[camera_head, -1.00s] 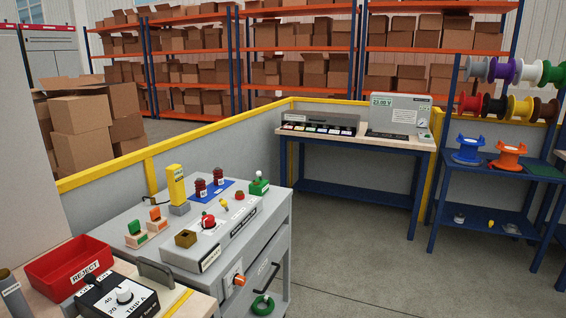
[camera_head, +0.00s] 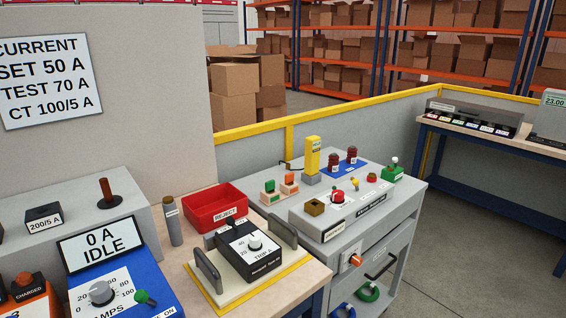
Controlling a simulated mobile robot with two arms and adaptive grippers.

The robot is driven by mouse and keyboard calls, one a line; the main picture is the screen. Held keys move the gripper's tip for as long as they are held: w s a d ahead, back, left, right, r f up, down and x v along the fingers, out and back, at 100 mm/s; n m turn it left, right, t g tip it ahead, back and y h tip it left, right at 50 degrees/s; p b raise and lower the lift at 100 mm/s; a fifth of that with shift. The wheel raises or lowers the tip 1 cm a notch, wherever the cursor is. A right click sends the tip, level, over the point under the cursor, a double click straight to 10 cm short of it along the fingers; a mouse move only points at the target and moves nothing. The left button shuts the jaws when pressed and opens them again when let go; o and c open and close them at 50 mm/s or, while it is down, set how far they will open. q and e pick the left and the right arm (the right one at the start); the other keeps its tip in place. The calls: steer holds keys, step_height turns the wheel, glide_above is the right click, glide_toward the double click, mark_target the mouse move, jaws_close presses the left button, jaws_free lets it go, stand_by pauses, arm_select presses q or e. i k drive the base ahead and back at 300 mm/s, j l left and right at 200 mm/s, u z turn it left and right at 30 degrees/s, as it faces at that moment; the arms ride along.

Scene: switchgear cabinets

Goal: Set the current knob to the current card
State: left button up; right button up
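The current card (camera_head: 45,82) hangs on the grey wall at upper left and reads SET 50 A, TEST 70 A, CT 100/5 A. A grey round knob (camera_head: 102,293) sits on the blue AMPS unit (camera_head: 150,282) at lower left, amid a scale with 20, 60, 80 and 100 legible. Its display (camera_head: 101,244) reads 0 A IDLE. A black TRIP A box (camera_head: 262,263) has a white-topped knob (camera_head: 254,241) with 20 and 40 beside it. Where either knob points is too small to tell. Neither gripper is in view.
A red REJECT bin (camera_head: 215,210) stands behind the TRIP A box. A grey cylinder (camera_head: 172,222) stands left of the bin. The grey cabinet (camera_head: 400,215) stands right, with open floor (camera_head: 460,240) beyond.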

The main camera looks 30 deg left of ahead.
mark_target(100, 295)
steer(key=u, duration=2)
steer(key=k+j+z, duration=0.25)
steer(key=j+z, duration=0.3)
steer(key=k+l, duration=0.05)
steer(key=l, duration=0.05)
